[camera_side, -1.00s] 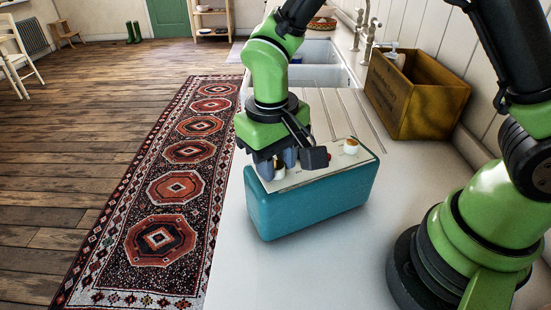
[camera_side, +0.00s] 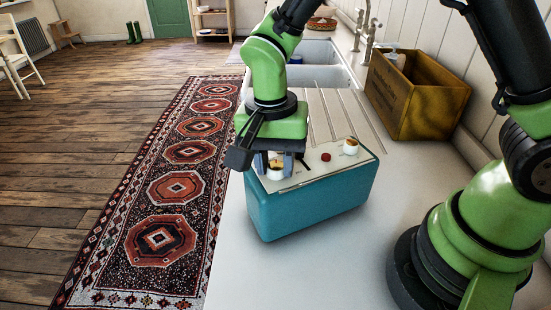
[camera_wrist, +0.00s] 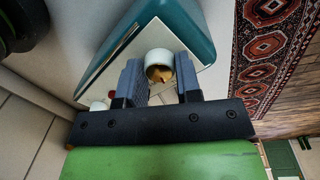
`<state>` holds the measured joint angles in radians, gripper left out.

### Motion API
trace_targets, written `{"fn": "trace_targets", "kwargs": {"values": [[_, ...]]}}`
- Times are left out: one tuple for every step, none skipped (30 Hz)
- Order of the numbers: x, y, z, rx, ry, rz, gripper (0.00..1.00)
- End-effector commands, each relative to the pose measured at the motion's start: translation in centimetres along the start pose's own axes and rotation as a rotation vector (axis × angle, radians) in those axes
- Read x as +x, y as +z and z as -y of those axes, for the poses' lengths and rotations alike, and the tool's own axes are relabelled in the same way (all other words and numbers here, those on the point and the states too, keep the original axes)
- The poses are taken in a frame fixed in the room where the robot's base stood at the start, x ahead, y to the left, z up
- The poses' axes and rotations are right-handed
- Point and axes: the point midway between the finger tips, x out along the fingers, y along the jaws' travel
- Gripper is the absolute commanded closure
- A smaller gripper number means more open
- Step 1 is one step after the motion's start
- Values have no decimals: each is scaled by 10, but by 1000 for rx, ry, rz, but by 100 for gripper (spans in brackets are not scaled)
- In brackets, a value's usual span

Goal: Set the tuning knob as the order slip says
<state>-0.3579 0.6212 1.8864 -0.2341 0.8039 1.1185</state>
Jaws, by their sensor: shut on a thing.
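A teal radio-like box (camera_side: 318,202) with a cream top panel (camera_side: 318,172) stands on the white counter. My gripper (camera_side: 279,166) points down over the panel's left end. It is shut on a white knob with a brass-coloured top (camera_side: 275,172). In the wrist view this knob (camera_wrist: 160,58) sits between my two grey-blue fingers (camera_wrist: 160,78). A second white knob (camera_side: 350,146) stands free at the panel's right end. A small red button (camera_side: 325,157) lies between the knobs. Dark marks show on the panel beside the held knob, too small to read. I see no order slip.
A sink (camera_side: 318,75) and grooved drainer lie behind the box. The counter (camera_side: 310,270) in front is clear. Its left edge drops to the floor with a patterned rug (camera_side: 165,190).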

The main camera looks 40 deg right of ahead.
Motion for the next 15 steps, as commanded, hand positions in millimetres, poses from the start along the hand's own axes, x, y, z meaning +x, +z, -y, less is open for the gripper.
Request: {"fn": "trace_targets", "kwargs": {"values": [[0, 1, 0, 21, 2, 4, 92], [0, 1, 0, 32, 3, 5, 92], [0, 1, 0, 44, 3, 5, 92], [0, 1, 0, 53, 3, 6, 92], [0, 1, 0, 61, 3, 6, 92], [0, 1, 0, 69, 3, 7, 92], [0, 1, 0, 74, 3, 7, 92], [0, 1, 0, 79, 3, 7, 92], [0, 1, 0, 84, 3, 8, 92], [0, 1, 0, 87, 3, 8, 92], [0, 1, 0, 89, 3, 8, 92], [0, 1, 0, 91, 3, 8, 92], [0, 1, 0, 92, 3, 8, 92], [0, 1, 0, 93, 3, 8, 92], [0, 1, 0, 93, 3, 8, 92]]}}
